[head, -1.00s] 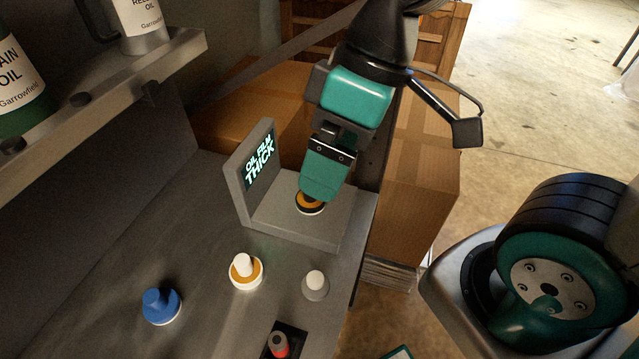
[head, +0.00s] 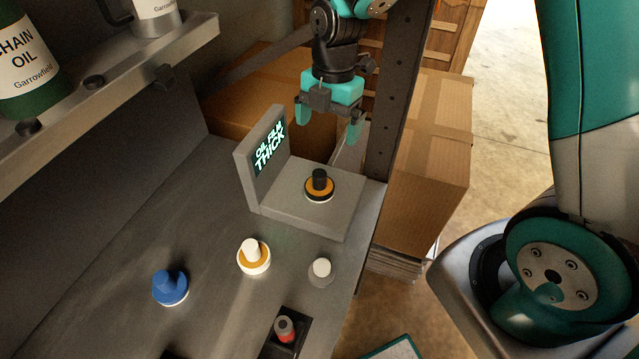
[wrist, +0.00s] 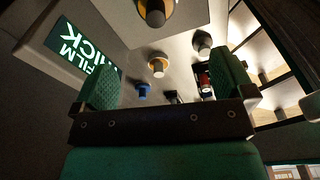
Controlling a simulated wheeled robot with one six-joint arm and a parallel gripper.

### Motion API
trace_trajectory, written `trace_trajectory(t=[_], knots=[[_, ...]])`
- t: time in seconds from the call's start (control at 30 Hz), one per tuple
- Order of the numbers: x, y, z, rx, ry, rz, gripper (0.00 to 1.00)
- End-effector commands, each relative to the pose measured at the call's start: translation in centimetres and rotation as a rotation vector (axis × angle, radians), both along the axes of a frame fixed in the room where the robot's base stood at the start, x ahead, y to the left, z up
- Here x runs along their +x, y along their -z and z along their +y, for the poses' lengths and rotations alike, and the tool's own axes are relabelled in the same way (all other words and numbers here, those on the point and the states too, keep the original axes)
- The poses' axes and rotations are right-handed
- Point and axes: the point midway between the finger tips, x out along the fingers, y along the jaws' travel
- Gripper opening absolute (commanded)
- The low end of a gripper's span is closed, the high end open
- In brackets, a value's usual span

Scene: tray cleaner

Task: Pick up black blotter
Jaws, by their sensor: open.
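The black blotter (head: 319,184) stands upright on the flat grey plate of the display stand (head: 290,205). It has a black knob on a round base with an orange top. My gripper (head: 328,122) is open and empty, above and behind the blotter in the head view, clearly apart from it. In the wrist view the blotter (wrist: 155,12) shows at the top edge, partly cut off, beyond the two green fingers. The stand's upright screen (head: 268,150) reads "OIL FILM THICK".
A white-knobbed orange blotter (head: 253,257), a blue blotter (head: 170,287) and a white-knobbed grey piece (head: 320,272) stand on the bench. A red item (head: 284,330) sits in a dark holder. A shelf with oil containers (head: 30,75) is upper left; cardboard boxes (head: 425,170) stand behind.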

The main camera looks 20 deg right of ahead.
Motion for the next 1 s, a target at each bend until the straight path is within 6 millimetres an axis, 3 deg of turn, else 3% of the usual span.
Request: trace_trajectory(t=[0.4, 0.77, 1.0], knots=[[-0.7, 8.7, 0.9, -0.002, 0.000, 0.006, 1.00], [-0.7, 11.5, 1.4, -0.001, 0.001, 0.005, 1.00], [-0.5, 14.6, 2.0, -0.001, 0.002, 0.005, 1.00]])
